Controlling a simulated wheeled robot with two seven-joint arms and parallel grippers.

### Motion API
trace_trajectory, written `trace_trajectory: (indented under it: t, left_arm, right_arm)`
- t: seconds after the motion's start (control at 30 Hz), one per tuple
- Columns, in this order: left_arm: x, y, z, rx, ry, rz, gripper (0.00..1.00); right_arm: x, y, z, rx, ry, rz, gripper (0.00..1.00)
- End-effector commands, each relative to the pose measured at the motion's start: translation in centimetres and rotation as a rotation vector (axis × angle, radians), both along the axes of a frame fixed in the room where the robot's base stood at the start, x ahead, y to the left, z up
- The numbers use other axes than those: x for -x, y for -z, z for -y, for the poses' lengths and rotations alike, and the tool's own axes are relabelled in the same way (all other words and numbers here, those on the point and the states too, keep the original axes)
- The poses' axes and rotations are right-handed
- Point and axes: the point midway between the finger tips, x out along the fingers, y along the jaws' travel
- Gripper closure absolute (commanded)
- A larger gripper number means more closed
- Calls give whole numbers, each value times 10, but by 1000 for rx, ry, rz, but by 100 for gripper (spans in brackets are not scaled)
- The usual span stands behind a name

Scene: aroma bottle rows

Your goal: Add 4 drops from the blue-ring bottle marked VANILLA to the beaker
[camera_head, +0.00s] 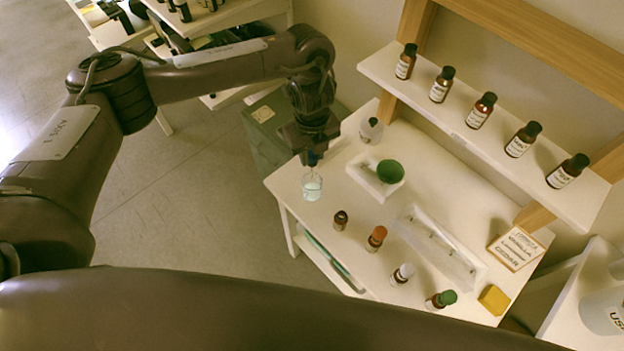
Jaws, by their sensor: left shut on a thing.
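My left gripper (312,150) points down over the left end of the table, right above a small clear beaker (312,190) with pale liquid. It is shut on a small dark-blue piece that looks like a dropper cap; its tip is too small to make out. A small brown bottle (340,221) without a tall cap stands upright right of the beaker. Other bottles follow in the row: orange-topped (376,239), white-topped (402,274) and green-topped (441,299). I cannot read any label on them. My right gripper is out of view.
A white holder with a green bowl (390,172), a round bottle (371,130) and a long white rack (437,247) stand behind the row. A yellow block (494,299) and a text sign (516,248) are at the right. A raised shelf (455,122) holds several brown bottles.

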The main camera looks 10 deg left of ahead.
Motion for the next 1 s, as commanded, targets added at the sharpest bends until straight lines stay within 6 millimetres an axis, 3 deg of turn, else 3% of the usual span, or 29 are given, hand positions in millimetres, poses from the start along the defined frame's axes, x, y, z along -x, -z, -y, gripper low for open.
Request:
trace_trajectory:
  t: [0.27, 0.77, 1.0]
  left_arm:
    - [0, -3, 0, 0, 0, 0, 79]
    - [0, -41, 0, 0, 0, 0, 78]
    - [0, -40, 0, 0, 0, 0, 78]
  right_arm:
    - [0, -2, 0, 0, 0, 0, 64]
    - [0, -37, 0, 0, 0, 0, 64]
    - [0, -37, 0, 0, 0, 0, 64]
